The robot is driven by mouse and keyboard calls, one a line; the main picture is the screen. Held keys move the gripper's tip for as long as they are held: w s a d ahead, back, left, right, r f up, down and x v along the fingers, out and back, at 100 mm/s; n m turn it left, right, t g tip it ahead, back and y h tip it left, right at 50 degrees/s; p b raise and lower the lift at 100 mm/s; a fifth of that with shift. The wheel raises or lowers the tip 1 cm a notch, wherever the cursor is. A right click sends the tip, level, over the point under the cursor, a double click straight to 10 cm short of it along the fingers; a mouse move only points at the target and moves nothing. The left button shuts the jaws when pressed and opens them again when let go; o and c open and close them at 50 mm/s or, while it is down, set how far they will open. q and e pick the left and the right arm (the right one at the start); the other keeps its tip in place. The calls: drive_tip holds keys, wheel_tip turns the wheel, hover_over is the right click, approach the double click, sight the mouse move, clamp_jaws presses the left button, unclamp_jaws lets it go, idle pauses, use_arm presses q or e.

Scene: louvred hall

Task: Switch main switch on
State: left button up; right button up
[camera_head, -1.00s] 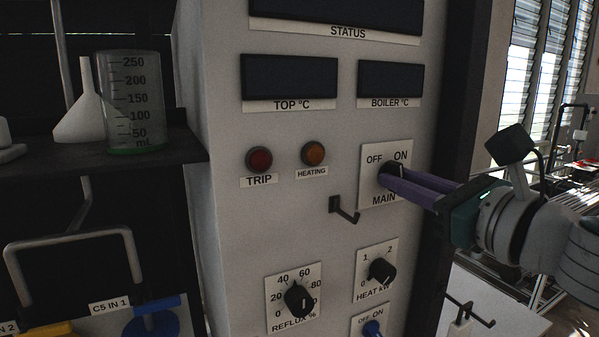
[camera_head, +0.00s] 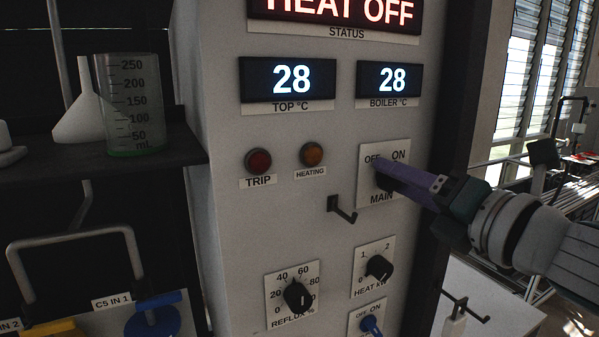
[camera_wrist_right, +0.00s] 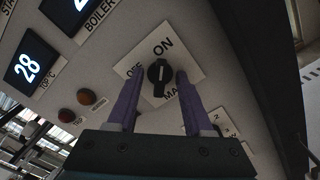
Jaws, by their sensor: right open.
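The main switch (camera_wrist_right: 159,74) is a black knob on a white plate marked OFF, ON and MAIN (camera_head: 368,186). In the right wrist view its white mark points to ON. My right gripper (camera_wrist_right: 155,78) is open, with one purple finger on each side of the knob; I cannot tell whether either finger touches it. In the head view the right gripper (camera_head: 385,178) comes in from the right and its fingers hide the knob. The status display (camera_head: 345,12) is lit and reads HEAT OFF. My left gripper is not in view.
Two lit displays read 28, TOP (camera_head: 290,79) and BOILER (camera_head: 390,79). The REFLUX knob (camera_head: 298,296) and HEAT knob (camera_head: 379,267) sit lower. A shelf (camera_head: 100,158) with a beaker (camera_head: 133,105) is at left.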

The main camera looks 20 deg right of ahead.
drive_tip(key=s, duration=0.7)
drive_tip(key=shift+d, duration=0.25)
drive_tip(key=s+b, duration=0.4)
drive_tip(key=s, duration=0.6)
drive_tip(key=shift+d, duration=0.4)
drive_tip(key=shift+c, duration=0.3)
idle(1.1)
